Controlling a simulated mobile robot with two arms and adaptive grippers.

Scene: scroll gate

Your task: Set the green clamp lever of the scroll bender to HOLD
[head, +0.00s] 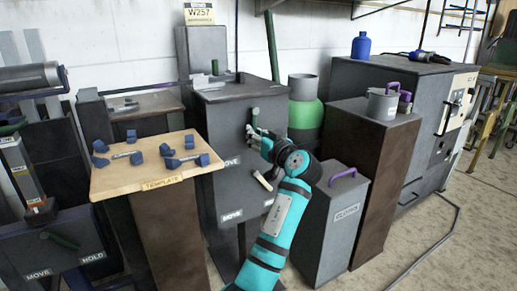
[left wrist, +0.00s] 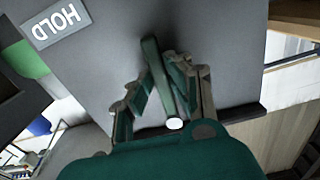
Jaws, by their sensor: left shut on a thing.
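The green clamp lever (head: 255,114) stands on the front of the grey scroll bender cabinet (head: 215,190). My left gripper (head: 253,132) reaches it from the lower right. In the left wrist view, the lever (left wrist: 160,75) runs between the fingers of my left gripper (left wrist: 160,95), which is shut on it; its pale end points toward the camera. A HOLD label (left wrist: 57,23) appears upside down in that view's upper left corner. A MOVE label (head: 232,162) seems to sit below and left of the lever in the head view. My right gripper is not in view.
A wooden template board (head: 140,184) with blue blocks stands at left. A grey bin with a purple handle (head: 343,175) and a brown pedestal (head: 380,185) crowd the right. Open floor lies further right.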

